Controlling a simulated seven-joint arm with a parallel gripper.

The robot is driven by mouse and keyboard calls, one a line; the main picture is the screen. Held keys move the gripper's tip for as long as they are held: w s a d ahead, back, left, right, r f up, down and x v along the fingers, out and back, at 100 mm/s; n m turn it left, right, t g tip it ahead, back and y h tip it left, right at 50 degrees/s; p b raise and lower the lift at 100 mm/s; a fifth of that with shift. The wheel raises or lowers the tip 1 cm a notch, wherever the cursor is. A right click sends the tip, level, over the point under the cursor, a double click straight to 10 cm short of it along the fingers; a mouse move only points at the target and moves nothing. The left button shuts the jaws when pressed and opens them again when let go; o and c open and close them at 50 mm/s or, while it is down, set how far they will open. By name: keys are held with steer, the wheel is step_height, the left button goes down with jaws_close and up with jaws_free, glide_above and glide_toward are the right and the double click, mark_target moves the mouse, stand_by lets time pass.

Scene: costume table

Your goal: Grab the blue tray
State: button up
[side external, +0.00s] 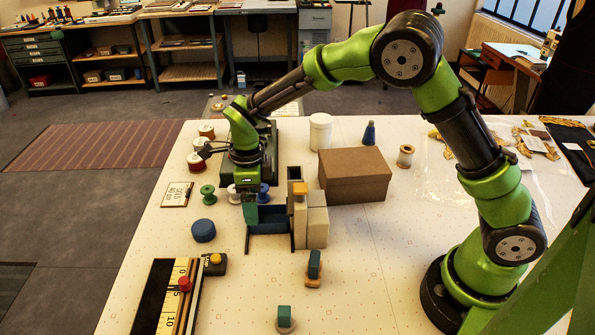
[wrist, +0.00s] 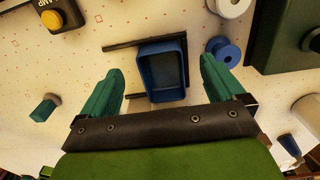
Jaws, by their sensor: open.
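The blue tray (side external: 268,229) is a small open box on the white table, in the middle of the side view. In the wrist view the blue tray (wrist: 163,72) looks empty and lies between the lines of my two green fingers. My gripper (side external: 249,213) points down at the tray's left end in the side view. In the wrist view my gripper (wrist: 160,68) is open, with one finger on each side of the tray and gaps showing. I cannot tell how far the fingertips are above the table. The arm and fingers hide part of the tray in the side view.
Beige blocks (side external: 317,226) stand close to the tray's right, with a brown box (side external: 355,175) behind. Thin dark bars (wrist: 135,43) lie beside the tray.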

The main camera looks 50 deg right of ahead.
mark_target(270, 219)
steer(key=f, duration=0.5)
steer(key=shift+s+d, duration=0.15)
steer(key=shift+s, duration=0.05)
steer(key=c, duration=1.1)
